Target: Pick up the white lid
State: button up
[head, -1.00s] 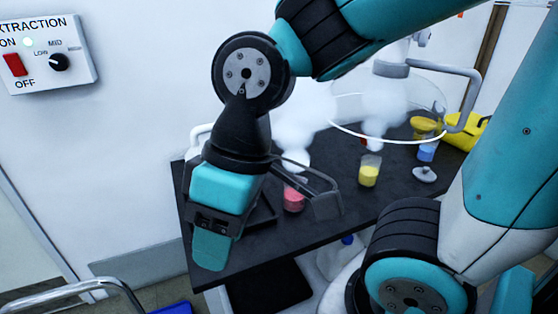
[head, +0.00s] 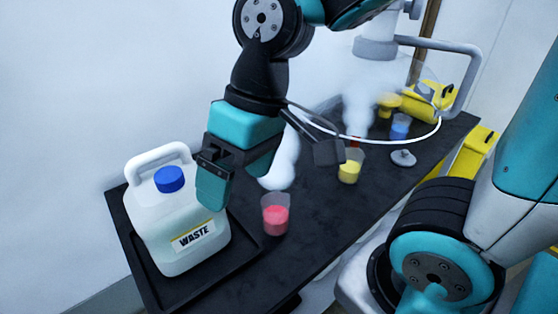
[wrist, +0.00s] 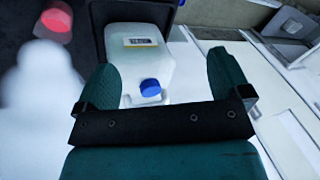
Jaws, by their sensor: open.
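A small pale grey-white lid (head: 403,158) with a knob on top lies on the dark bench top, right of the beaker of yellow liquid (head: 349,168). It does not show in the wrist view. My gripper (head: 237,176) is open and empty, well to the left of the lid. It hangs over the bench beside the white waste jug (head: 165,225), whose cap is blue. In the wrist view, the jug (wrist: 140,55) lies between and beyond my open fingers (wrist: 165,65).
A beaker of red liquid (head: 276,214) stands right of the jug. A beaker of blue liquid (head: 400,127) and yellow items stand farther back. White vapour rises under a clear round hood with a white rim (head: 425,137). The jug stands in a black tray (head: 195,283).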

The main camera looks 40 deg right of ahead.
jog(key=w+d+f+m+h, duration=0.1)
jog(key=w+d+f+m, duration=0.3)
jog(key=w, duration=0.5)
jog(key=w+d+f+m+h+b, duration=0.1)
jog(key=w+d+m, duration=0.6)
jog(key=w, duration=0.2)
jog(key=w+d+f+m+h, duration=0.1)
jog(key=w+d+f+m, duration=0.3)
jog(key=w, duration=0.5)
jog(key=w+d+f+m, duration=0.3)
jog(key=d+m, duration=0.1)
jog(key=d, duration=0.1)
jog(key=w+d+f+m, duration=0.2)
jog(key=d+f+m, duration=0.1)
jog(key=d, duration=0.3)
jog(key=shift+m+h, duration=0.3)
jog(key=shift+h, duration=0.1)
notch_tip(320, 180, down, 10)
jog(key=shift+w+a+f+p, duration=0.15)
jog(key=shift+f+p, duration=0.1)
jog(key=shift+p, duration=0.4)
jog(key=shift+f+p, duration=0.75)
jog(key=shift+f, duration=2.3)
jog(key=c, duration=0.5)
